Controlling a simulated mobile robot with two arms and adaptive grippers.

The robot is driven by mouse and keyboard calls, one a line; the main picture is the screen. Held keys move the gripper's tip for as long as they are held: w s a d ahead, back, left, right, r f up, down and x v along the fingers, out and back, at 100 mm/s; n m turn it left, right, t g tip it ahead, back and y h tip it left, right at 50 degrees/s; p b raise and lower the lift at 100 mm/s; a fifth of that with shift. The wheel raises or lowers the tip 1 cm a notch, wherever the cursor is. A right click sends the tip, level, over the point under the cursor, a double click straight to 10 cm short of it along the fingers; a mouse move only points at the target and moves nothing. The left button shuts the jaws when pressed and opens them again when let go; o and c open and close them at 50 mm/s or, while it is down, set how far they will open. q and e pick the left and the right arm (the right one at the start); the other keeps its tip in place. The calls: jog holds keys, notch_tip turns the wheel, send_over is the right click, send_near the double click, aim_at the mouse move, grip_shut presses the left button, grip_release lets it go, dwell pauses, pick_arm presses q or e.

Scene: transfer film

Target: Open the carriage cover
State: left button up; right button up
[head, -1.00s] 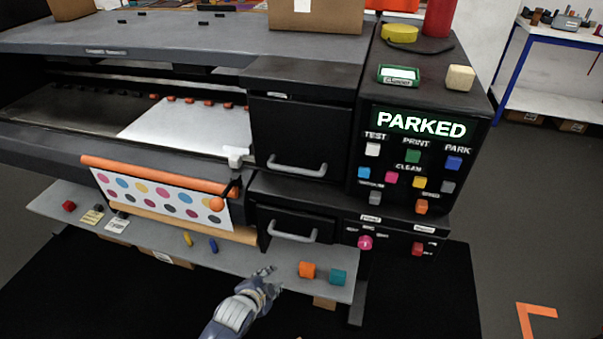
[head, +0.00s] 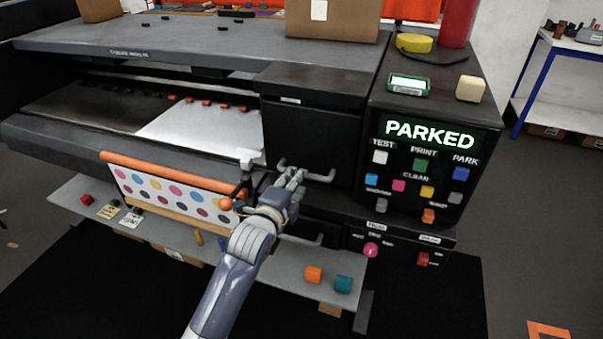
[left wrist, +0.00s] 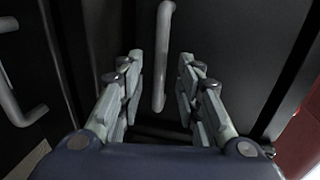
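The carriage cover (head: 312,135) is a black front panel on the right part of the printer, and it is closed. Its grey bar handle (head: 318,176) runs along the lower edge. My left gripper (head: 291,176) is at the left end of this handle in the head view. In the left wrist view, my left gripper (left wrist: 160,75) has its fingers spread apart. The handle (left wrist: 163,50) lies in the gap between them, and neither finger visibly touches it. My right gripper is in neither view.
The control panel (head: 420,175) reading PARKED stands right of the cover. A grey shelf (head: 270,268) with orange (head: 314,275) and teal (head: 344,284) blocks juts out below. A print roll (head: 170,172) is at left.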

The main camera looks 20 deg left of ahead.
aim_at(305, 151)
pick_arm(q)
jog(key=shift+x, duration=2.75)
grip_shut()
